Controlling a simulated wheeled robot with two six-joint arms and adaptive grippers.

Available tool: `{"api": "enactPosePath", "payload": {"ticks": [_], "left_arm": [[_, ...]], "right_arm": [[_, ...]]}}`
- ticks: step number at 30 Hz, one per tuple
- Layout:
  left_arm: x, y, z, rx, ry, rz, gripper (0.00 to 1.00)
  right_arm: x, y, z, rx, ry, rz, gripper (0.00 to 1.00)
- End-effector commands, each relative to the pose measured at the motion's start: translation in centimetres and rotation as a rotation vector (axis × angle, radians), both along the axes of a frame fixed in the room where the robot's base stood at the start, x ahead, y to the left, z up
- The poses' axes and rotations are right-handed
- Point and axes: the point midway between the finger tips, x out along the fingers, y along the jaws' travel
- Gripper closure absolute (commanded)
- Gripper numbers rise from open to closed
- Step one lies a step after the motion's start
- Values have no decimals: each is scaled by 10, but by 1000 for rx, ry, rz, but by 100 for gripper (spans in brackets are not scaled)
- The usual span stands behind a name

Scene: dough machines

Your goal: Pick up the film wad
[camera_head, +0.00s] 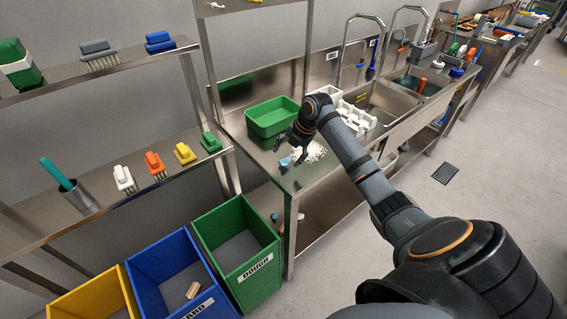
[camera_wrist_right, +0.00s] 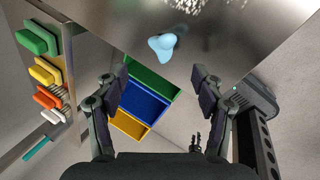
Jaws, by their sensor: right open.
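The film wad is a small pale blue crumple. In the wrist view the film wad (camera_wrist_right: 162,46) lies on the steel table near its edge, beyond my fingertips and roughly midway between them. In the head view the film wad (camera_head: 285,162) shows just below my right gripper (camera_head: 292,146). In the wrist view my right gripper (camera_wrist_right: 160,80) is open, its two fingers wide apart with nothing between them. A small dark claw shape (camera_wrist_right: 195,141) low in the wrist view may be my left gripper; its jaws are too small to read. The head view does not show my left arm.
White scraps (camera_head: 311,153) lie beside the wad. A green tub (camera_head: 272,117) and a white rack (camera_head: 355,117) stand behind. Blue (camera_head: 150,268), green (camera_head: 207,225) and yellow bins stand below the table edge. Brushes sit on shelves at left.

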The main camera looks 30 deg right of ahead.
Motion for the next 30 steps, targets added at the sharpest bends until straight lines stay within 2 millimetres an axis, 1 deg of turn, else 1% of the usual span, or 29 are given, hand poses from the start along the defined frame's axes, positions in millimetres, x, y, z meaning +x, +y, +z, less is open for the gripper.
{"api": "enactPosePath", "payload": {"ticks": [1,4,6,9,16,17,25,30], "left_arm": [[0,0,6,0,0,0,60],[0,0,14,0,0,0,60],[0,0,15,0,0,0,60],[0,0,15,0,0,0,60],[1,0,15,-1,-1,0,60],[0,0,15,-1,-1,0,60],[1,0,15,-1,-1,0,60],[0,0,15,-1,-1,0,60]], "right_arm": [[1,1,-5,4,4,0,32],[7,1,-21,5,5,-1,32],[11,2,-33,5,4,-1,32],[14,3,-43,2,3,-1,32],[15,3,-46,0,1,0,32],[15,3,-46,0,1,0,34],[15,3,-46,1,1,-1,71],[15,3,-46,1,1,-1,72]]}}
